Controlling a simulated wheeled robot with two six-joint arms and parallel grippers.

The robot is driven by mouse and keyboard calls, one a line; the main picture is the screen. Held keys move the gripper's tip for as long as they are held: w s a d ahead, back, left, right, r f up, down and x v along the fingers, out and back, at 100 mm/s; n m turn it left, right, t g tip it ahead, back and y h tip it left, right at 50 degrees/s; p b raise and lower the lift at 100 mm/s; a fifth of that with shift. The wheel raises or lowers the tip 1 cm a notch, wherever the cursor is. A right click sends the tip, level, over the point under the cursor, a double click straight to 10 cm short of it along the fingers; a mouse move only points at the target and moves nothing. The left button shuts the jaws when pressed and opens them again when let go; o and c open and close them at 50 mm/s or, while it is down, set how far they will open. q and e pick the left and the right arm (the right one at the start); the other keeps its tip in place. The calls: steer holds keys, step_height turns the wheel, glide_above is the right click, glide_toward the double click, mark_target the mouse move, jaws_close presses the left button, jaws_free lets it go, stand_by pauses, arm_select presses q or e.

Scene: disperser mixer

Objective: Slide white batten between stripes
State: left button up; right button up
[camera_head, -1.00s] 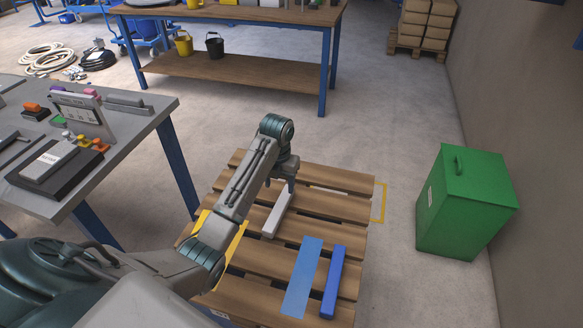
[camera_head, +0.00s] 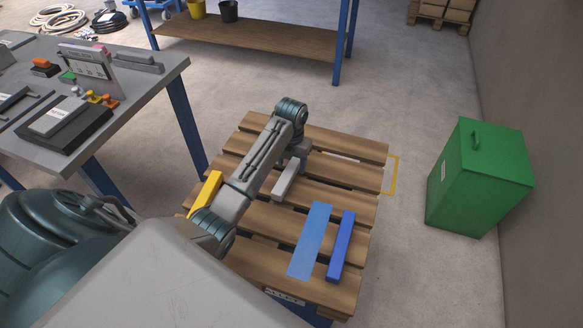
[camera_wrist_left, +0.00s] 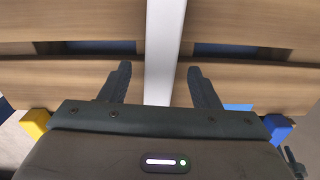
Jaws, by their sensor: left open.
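The white batten (camera_head: 285,183) lies on the slats of the wooden pallet (camera_head: 345,180). A flat light-blue stripe (camera_head: 310,241) lies to its right, nearer the front. A yellow piece (camera_head: 207,192) shows to the left, partly hidden behind my left arm. My left gripper (camera_head: 298,158) is at the batten's far end. In the left wrist view the open fingers (camera_wrist_left: 159,84) straddle the white batten (camera_wrist_left: 165,35), with gaps on both sides. My gripper body hides the batten's lower part there. My right gripper is not in view.
A blue batten (camera_head: 341,246) lies right of the light-blue stripe. A green bin (camera_head: 480,180) stands right of the pallet. A grey worktable (camera_head: 140,85) with tools stands at the left, and a wooden shelf bench (camera_head: 250,35) behind.

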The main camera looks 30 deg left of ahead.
arm_select(q)
steer(key=shift+f, duration=1.1)
steer(key=c, duration=1.1)
